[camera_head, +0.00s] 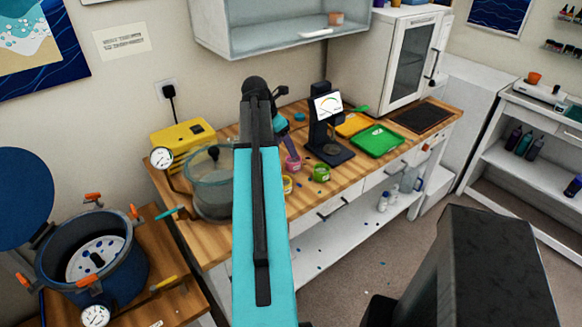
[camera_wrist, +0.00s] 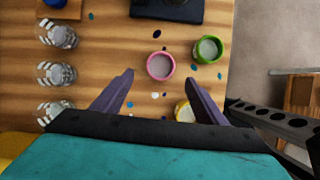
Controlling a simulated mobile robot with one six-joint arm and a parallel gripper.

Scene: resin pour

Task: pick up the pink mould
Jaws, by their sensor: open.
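The pink mould (camera_wrist: 160,67) stands on the wooden bench, a small round cup with a pink rim and a greyish inside. In the wrist view it sits just beyond and between the tips of my gripper (camera_wrist: 160,80). My gripper is open, its two fingers wide apart with nothing between them. My gripper (camera_head: 286,112) is only partly seen there, above the bench.
A green mould (camera_wrist: 208,49) stands right of the pink one, and a yellow mould (camera_wrist: 185,112) stands nearer. Several clear cups (camera_wrist: 55,73) line the left. A black stand (camera_head: 328,140) is behind. A glass chamber (camera_head: 210,180) stands left of my arm. Coloured drips spot the bench.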

